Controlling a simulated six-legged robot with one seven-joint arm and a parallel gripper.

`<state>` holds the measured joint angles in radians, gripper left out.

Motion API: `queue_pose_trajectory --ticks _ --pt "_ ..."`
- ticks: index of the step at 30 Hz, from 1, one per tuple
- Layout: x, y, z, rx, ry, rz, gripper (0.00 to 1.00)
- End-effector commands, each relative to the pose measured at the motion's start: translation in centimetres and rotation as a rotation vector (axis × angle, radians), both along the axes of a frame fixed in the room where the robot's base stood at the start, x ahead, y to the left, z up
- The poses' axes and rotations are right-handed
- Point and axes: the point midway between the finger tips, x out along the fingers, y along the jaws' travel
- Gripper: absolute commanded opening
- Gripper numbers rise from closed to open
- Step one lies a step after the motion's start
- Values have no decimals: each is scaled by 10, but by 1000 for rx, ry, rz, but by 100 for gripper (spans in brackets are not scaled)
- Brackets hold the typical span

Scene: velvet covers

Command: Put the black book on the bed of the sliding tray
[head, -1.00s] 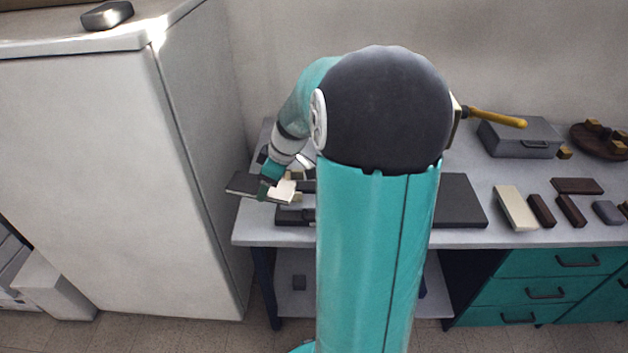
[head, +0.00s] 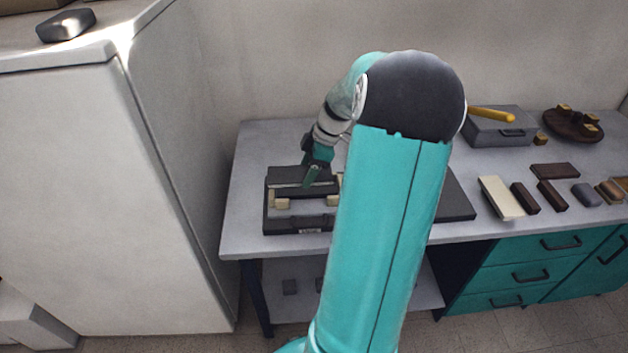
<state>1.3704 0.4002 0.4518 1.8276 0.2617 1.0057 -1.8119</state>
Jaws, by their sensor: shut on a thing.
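My gripper (head: 312,180) is at the left part of the bench, shut on the black book (head: 286,175). The book shows as a dark flat slab by the fingers, over the back part of the sliding tray. The sliding tray (head: 280,222) is dark, with a handle and a pale label on its front. Two cream blocks (head: 282,203) show on it, left and right. My arm hides the tray's right end. I cannot tell whether the book touches the tray's bed.
A tall white cabinet (head: 95,190) stands left of the bench (head: 240,215). Right of my arm lie a dark flat panel (head: 458,198), a cream block (head: 500,197) and several brown blocks. A grey case (head: 497,130) and a round brown board (head: 573,127) stand behind.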

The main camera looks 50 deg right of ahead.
Motion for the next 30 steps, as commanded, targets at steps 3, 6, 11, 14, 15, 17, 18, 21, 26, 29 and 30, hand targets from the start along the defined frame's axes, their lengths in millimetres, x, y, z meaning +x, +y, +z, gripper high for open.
queue_pose_trajectory --ticks 3,6,11,14,15,17,18,21,26,29,30 --pt "0 -15 -19 3 -1 2 33" --pt "1 -22 -27 0 -1 2 33" --pt "1 -30 -38 0 -1 2 33" --pt "2 -29 -54 3 0 3 33" --pt "2 -28 -59 3 0 3 33" --pt "2 -29 -65 1 -1 2 33" --pt "2 -29 -66 0 -2 3 33" --pt "2 -29 -66 -2 -1 2 33" --pt "2 -29 -67 -2 -1 2 33" --pt "2 -29 -68 -1 -1 3 73" --pt "2 -29 -68 -1 -1 3 81"
